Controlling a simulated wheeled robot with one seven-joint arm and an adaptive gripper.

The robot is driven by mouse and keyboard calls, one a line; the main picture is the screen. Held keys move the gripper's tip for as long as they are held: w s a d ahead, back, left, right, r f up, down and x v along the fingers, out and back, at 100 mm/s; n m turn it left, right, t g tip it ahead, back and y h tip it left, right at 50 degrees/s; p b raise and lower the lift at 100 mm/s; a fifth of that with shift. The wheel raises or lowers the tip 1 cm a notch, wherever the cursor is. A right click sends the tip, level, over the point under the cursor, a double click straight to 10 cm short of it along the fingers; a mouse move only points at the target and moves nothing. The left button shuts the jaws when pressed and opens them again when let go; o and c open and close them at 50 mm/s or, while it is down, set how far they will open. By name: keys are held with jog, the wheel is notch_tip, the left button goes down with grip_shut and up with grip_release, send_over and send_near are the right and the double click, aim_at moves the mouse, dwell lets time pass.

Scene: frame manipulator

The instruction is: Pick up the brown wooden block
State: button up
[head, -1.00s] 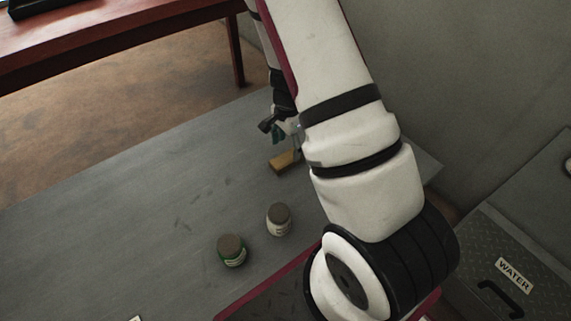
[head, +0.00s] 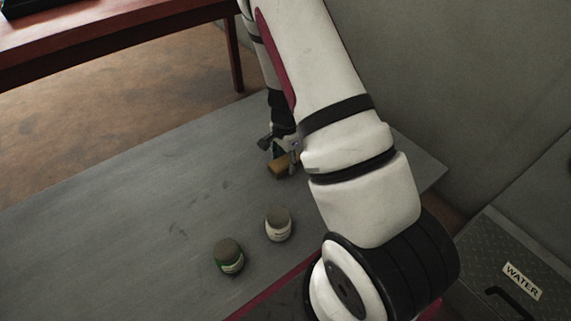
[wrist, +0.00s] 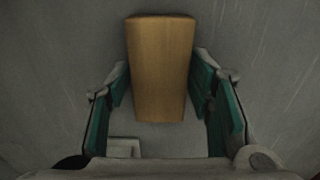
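The brown wooden block (head: 279,168) rests on the grey table beneath my arm in the head view. In the wrist view the block (wrist: 160,62) is upright in the picture, between the two green-padded fingers of my gripper (wrist: 160,82). One finger is on each side, close to the block's long sides. The fingers are apart and look open around it; whether the pads touch it is hard to tell. In the head view my gripper (head: 282,152) is at the block and partly hides it.
Two lidded jars stand nearer on the table, one with a white label (head: 278,225) and one green (head: 229,257). The table's left part is clear. A grey box marked WATER (head: 480,250) is at the lower right. A red-brown table (head: 130,45) stands at the back.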

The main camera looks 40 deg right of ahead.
jog(key=c, duration=0.6)
jog(key=shift+r, duration=0.1)
